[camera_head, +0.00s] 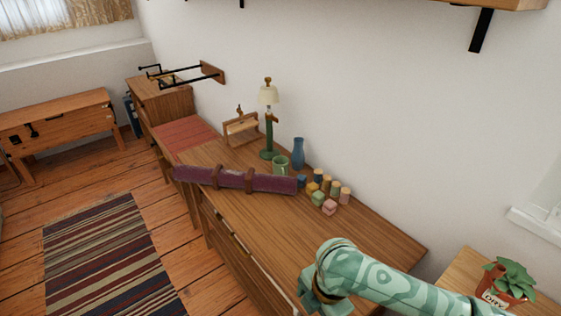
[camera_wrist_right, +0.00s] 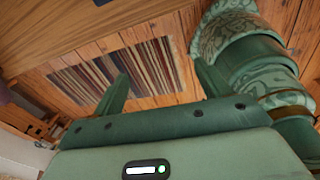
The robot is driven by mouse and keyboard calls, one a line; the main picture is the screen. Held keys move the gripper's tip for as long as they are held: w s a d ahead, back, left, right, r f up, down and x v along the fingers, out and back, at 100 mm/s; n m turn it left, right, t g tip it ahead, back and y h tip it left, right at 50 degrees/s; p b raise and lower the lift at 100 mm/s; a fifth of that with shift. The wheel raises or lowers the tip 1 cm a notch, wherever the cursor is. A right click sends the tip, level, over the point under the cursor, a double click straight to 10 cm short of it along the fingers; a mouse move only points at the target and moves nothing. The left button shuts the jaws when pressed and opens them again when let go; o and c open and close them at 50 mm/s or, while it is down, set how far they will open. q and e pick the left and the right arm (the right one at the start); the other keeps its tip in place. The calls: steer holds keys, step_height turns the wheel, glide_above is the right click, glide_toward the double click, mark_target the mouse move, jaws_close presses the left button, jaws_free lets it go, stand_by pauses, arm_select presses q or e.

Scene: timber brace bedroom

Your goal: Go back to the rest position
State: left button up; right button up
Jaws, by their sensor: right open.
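My right arm, patterned in pale green, comes in from the right in the head view and bends down over the front of the wooden desk (camera_head: 375,232). Its gripper (camera_head: 312,300) is partly cut off by the lower edge of the picture. In the right wrist view my right gripper (camera_wrist_right: 160,70) has its two green fingers spread wide apart, with nothing between them. The striped rug and plank floor show beyond the fingers. My left gripper is not in view.
On the desk are a purple roll (camera_head: 235,180), a green mug (camera_head: 281,164), a blue vase (camera_head: 299,153), a lamp (camera_head: 269,97) and several small coloured blocks (camera_head: 319,198). A potted plant (camera_head: 508,280) stands at right. A striped rug (camera_head: 105,255) covers the floor. The desk's right part is clear.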

steer(key=s+a+r+m+t+y, duration=0.1)
steer(key=s+a+m+t+y, duration=0.1)
steer(key=s+a+m, duration=0.15)
steer(key=s+d+r+m+t+h, duration=0.1)
steer(key=s+d+m+h, duration=0.2)
steer(key=d+m, duration=0.35)
steer(key=s+d+r+m+t+h, duration=0.1)
steer(key=s+d+m+t+h, duration=0.15)
steer(key=d, duration=0.75)
steer(key=s+d+r+m+h, duration=0.1)
steer(key=s+d+m+h, duration=0.3)
steer(key=d, duration=0.5)
steer(key=s+a+f+m+g+y, duration=0.1)
steer(key=s+a+f+y, duration=0.1)
steer(key=f, duration=1)
steer(key=s+a+f+g+y, duration=0.2)
steer(key=f, duration=1.1)
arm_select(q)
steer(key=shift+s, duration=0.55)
arm_select(e)
steer(key=s+f+m+g+y, duration=0.2)
steer(key=s+f+m, duration=0.1)
steer(key=s+f, duration=1.3)
steer(key=s, duration=0.3)
steer(key=shift+s+a+g, duration=0.15)
steer(key=shift+s+g, duration=0.2)
steer(key=shift+s, duration=0.05)
steer(key=shift+f, duration=0.1)
